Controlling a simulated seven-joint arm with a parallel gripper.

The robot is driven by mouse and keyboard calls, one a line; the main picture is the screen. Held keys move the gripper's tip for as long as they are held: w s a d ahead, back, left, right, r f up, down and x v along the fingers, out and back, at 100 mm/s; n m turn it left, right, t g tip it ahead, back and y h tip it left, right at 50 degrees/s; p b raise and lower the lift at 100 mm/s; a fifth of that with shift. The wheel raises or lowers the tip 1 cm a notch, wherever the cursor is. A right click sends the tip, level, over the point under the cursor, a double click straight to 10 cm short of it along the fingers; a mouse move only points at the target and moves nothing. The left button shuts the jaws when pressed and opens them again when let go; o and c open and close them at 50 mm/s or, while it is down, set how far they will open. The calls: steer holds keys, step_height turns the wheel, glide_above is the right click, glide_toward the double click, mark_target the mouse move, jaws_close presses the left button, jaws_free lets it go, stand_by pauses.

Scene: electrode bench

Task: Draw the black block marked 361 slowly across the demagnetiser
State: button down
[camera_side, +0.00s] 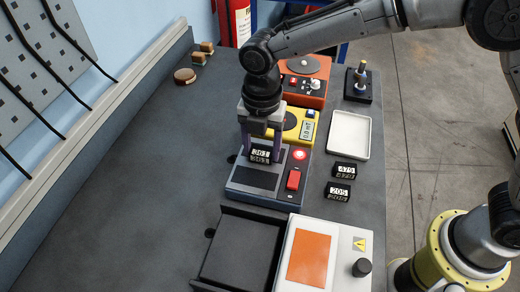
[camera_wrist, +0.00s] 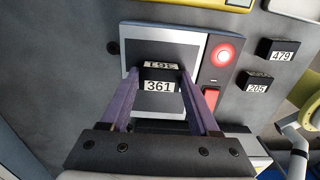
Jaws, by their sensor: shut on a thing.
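The black block marked 361 (camera_side: 260,155) is between the fingers of my gripper (camera_side: 262,150), over the far part of the demagnetiser's dark plate. The demagnetiser (camera_side: 255,181) is a grey and dark-blue box with a red rocker switch (camera_side: 293,180) and a lit red lamp (camera_side: 299,155). In the wrist view the block (camera_wrist: 158,84) shows white labels on its top and one side. My gripper (camera_wrist: 160,88) is shut on it there. I cannot tell whether the block touches the plate or hangs just above it.
Blocks 479 (camera_side: 344,170) and 205 (camera_side: 338,191) lie to the right, below a white tray (camera_side: 349,135). A yellow meter (camera_side: 294,125) and an orange device (camera_side: 304,85) stand behind. A black open tray (camera_side: 240,250) and a hotplate-like box with an orange top (camera_side: 308,257) are in front.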

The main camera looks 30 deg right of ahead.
steer(key=shift+w+d, duration=0.8)
steer(key=shift+w, duration=0.05)
steer(key=shift+r, duration=0.15)
steer(key=shift+w+d+r, duration=0.1)
steer(key=shift+r, duration=0.65)
steer(key=shift+w+d+r, duration=0.15)
steer(key=shift+r, duration=0.55)
steer(key=shift+w+d+r, duration=0.1)
steer(key=shift+r, duration=0.65)
steer(key=shift+r, duration=0.1)
steer(key=shift+r, duration=2.15)
